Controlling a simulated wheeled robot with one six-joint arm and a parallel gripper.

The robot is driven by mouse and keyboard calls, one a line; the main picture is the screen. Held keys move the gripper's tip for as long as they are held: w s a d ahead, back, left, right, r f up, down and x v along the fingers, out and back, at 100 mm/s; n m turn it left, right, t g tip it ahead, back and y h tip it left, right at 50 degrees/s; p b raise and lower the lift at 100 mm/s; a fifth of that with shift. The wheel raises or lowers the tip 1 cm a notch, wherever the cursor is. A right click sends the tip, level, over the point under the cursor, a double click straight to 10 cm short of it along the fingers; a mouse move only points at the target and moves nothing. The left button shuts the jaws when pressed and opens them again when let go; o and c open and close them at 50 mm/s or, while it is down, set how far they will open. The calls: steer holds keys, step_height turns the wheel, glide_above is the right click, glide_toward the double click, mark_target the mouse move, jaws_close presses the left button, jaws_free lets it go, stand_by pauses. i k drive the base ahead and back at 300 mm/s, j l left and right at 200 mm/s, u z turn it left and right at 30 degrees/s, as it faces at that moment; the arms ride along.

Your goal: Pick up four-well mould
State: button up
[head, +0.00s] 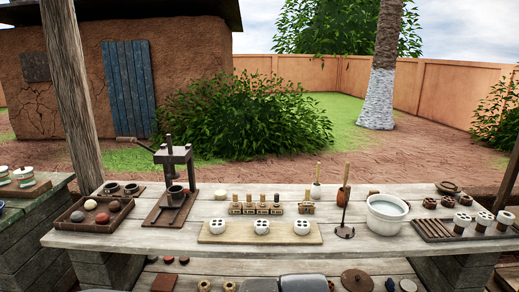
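Three white round pieces with several dark holes stand in a row on a pale wooden board (240,238) at the middle of the table: a left one (218,226), a middle one (261,227) and a right one (301,227). They look like moulds with wells. The holes are too small to count surely, so I cannot tell which is the four-well mould. They stand apart from each other with bare board between them. My gripper does not show in the head view.
Small wooden blocks with dark tops (263,208) stand behind the board. A dark press (174,190) and a tray of balls (95,214) are left. A white bowl (387,214), an upright tool (345,210) and a slatted rack (440,229) with white cylinders are right. The table's front strip (200,250) is bare.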

mark_target(261, 226)
steer(key=l, duration=0.25)
steer(key=j, duration=0.15)
steer(key=i+j, duration=0.3)
steer(key=i, duration=0.2)
steer(key=i+j, duration=0.25)
steer(key=i, duration=0.25)
steer(key=i+j+z, duration=0.1)
steer(key=i+j, duration=0.15)
steer(key=i, duration=0.25)
